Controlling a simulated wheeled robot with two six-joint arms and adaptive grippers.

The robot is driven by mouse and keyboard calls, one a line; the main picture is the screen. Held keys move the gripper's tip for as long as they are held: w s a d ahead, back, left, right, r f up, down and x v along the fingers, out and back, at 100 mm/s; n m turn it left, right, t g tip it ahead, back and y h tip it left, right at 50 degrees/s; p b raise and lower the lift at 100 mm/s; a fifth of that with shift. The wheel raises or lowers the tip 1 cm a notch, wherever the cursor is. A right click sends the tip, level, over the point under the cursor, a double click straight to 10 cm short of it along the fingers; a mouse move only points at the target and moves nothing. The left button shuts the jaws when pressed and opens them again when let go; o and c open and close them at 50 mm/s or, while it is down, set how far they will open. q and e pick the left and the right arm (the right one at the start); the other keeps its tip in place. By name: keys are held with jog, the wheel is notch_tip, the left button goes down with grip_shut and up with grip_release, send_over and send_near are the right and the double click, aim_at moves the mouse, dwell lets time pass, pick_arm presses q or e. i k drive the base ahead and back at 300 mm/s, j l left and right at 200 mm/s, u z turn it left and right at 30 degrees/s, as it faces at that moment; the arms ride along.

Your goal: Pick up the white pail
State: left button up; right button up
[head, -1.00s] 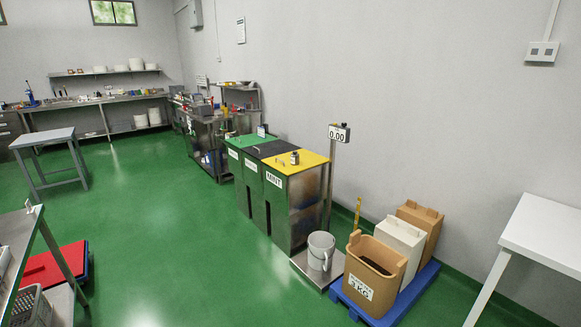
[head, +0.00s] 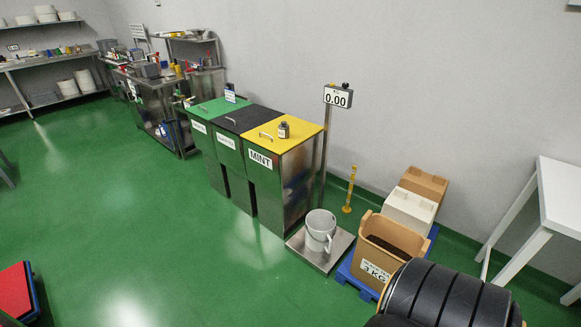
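The white pail (head: 320,229) stands upright on the steel platform of the floor scale (head: 339,249) in the head view. Its opening faces up and its handle hangs at its right side. The scale's display (head: 338,97) on the post reads 0.00. A dark ribbed part of my own body fills the bottom right corner, close to the camera. Neither of my grippers shows in the view, and nothing is touching the pail.
Steel bins with green, black and yellow lids (head: 285,134) stand left of the pail. A blue pallet (head: 357,281) with a cardboard box (head: 384,247) and other boxes is to its right. A white table (head: 563,190) is at far right. Green floor is clear in front.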

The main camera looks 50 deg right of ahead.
aim_at(321, 224)
jog(key=i+z, duration=0.3)
jog(key=i, duration=0.15)
jog(key=i+j+z, duration=0.1)
jog(key=i+z, duration=0.2)
jog(key=i+j+z, duration=0.3)
jog(key=i, duration=0.25)
jog(key=i+j+z, duration=0.2)
jog(key=i+z, duration=0.15)
jog(key=i, duration=0.05)
